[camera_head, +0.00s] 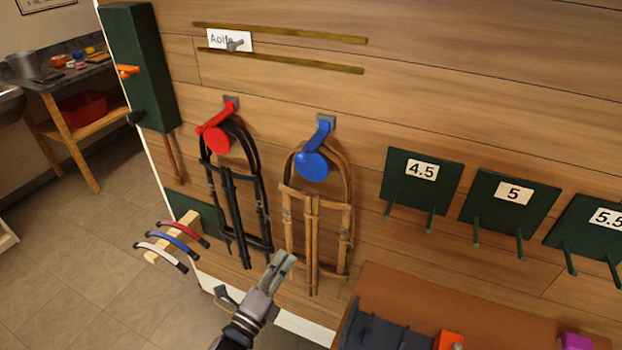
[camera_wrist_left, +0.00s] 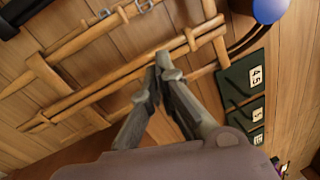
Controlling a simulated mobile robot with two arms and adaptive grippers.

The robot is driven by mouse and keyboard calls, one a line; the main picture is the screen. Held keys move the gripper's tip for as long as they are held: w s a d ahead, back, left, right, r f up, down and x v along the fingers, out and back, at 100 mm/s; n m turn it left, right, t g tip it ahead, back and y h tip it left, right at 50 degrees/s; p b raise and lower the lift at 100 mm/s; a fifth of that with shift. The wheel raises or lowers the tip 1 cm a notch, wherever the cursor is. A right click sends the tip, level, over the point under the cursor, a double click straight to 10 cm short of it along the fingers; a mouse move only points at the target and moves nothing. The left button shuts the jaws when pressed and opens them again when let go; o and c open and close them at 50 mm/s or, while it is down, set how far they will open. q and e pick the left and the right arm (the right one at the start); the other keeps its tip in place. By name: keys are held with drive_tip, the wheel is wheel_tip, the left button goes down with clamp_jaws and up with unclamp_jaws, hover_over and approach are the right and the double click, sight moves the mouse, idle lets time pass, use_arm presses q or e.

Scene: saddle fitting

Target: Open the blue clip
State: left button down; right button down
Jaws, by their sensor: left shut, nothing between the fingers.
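The blue clip (camera_head: 312,164) is on the wooden wall, with a round blue disc on an arm below a small grey plate. A tan leather bridle (camera_head: 312,215) hangs from it. The red clip (camera_head: 216,138) to its left holds a black bridle (camera_head: 236,190). My left gripper (camera_head: 283,262) is shut and empty, below the blue clip, near the lower part of the tan bridle. In the left wrist view the fingertips (camera_wrist_left: 162,62) meet in front of the tan straps, and the blue disc (camera_wrist_left: 269,8) shows at the top edge. My right gripper is in neither view.
Green boards with pegs, labelled 4.5 (camera_head: 421,178), 5 (camera_head: 511,201) and 5.5 (camera_head: 596,228), are on the wall to the right. A brown surface (camera_head: 400,290) with dark and orange items is at the lower right. Coloured handles (camera_head: 180,237) stick out at the left.

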sight(313, 143)
use_arm(q)
drive_tip(key=s+d+r+m+h, duration=0.1)
drive_tip(key=d+r+m+h, duration=0.1)
drive_tip(key=r+m, duration=0.3)
drive_tip(key=s+d+r+m+h, duration=0.2)
drive_tip(key=r+m+h, duration=0.3)
drive_tip(key=r, duration=0.6)
drive_tip(key=shift+w+d, duration=0.1)
drive_tip(key=w+d+r+p, duration=0.1)
drive_tip(key=w+r+p, duration=0.1)
drive_tip(key=w+d+r+p, duration=0.1)
drive_tip(key=w+r+p, duration=0.1)
drive_tip(key=w+d+r+p, duration=0.1)
drive_tip(key=w+r+p, duration=0.1)
drive_tip(key=shift+r, duration=0.35)
drive_tip(key=shift+a, duration=0.35)
